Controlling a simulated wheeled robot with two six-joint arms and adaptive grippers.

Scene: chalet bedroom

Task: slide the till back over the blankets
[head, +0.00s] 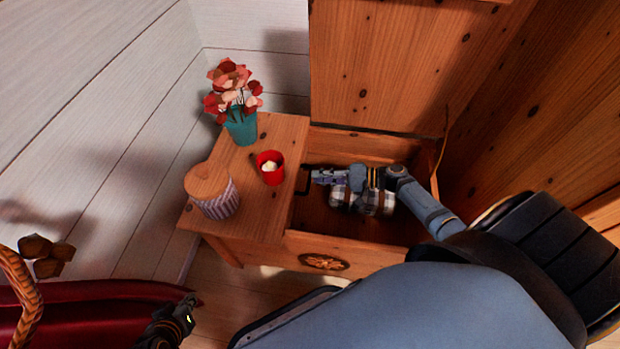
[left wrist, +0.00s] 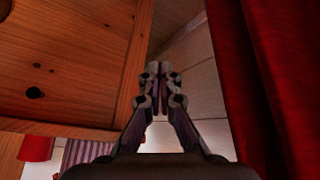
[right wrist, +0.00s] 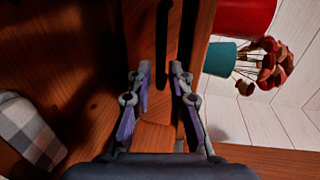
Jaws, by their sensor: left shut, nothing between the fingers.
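The open wooden chest (head: 370,246) has its lid (head: 385,65) raised at the back. Plaid blankets (head: 372,203) lie inside, partly hidden under my right arm; they also show in the right wrist view (right wrist: 28,130). A dark handle (head: 304,181) is at the chest's left side, by a wooden edge; in the right wrist view it is a dark bar (right wrist: 163,35). I cannot clearly tell the till's outline from the wood around it. My right gripper (head: 314,176) is open, its fingertips (right wrist: 160,70) apart, just short of the handle. My left gripper (head: 190,302) is shut and empty, low left, away from the chest.
A wooden top (head: 250,205) left of the chest bears a teal flower vase (head: 241,126), a red cup (head: 270,168) and a striped jar (head: 215,199), close to the handle. Red fabric (head: 90,310) lies near my left gripper. A wooden wall (head: 540,110) stands at right.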

